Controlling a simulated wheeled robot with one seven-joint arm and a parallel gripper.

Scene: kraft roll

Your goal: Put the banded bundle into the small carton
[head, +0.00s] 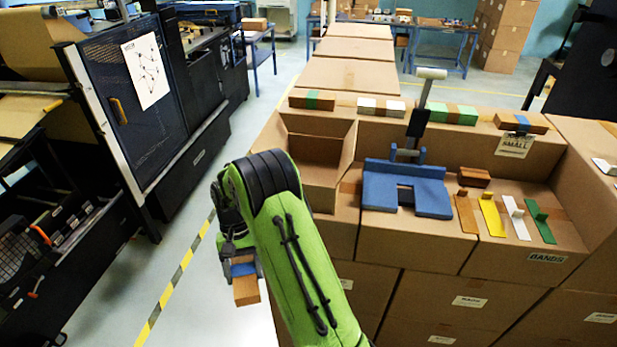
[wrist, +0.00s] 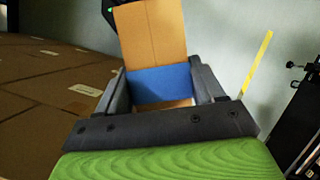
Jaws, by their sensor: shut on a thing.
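A kraft-brown bundle with a blue band (head: 246,289) is held in my gripper (head: 242,264), over the floor aisle left of the carton stacks. In the wrist view the bundle (wrist: 152,35) stands out between the two fingers of my gripper (wrist: 163,86), which press on its sides around the blue band. An open-topped carton (head: 325,193) stands on the stack right of my arm, apart from the bundle. Its visible interior looks empty. A tag reading SMALL (head: 515,144) is on a carton face farther right; I cannot tell which carton it names.
A blue fixture with a lever (head: 432,190) stands right of the open carton. Coloured bands (head: 491,216) lie beyond it. Several banded bundles (head: 380,106) line the back ledge. A black machine (head: 135,110) stands at the left. The floor aisle (head: 185,215) is clear.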

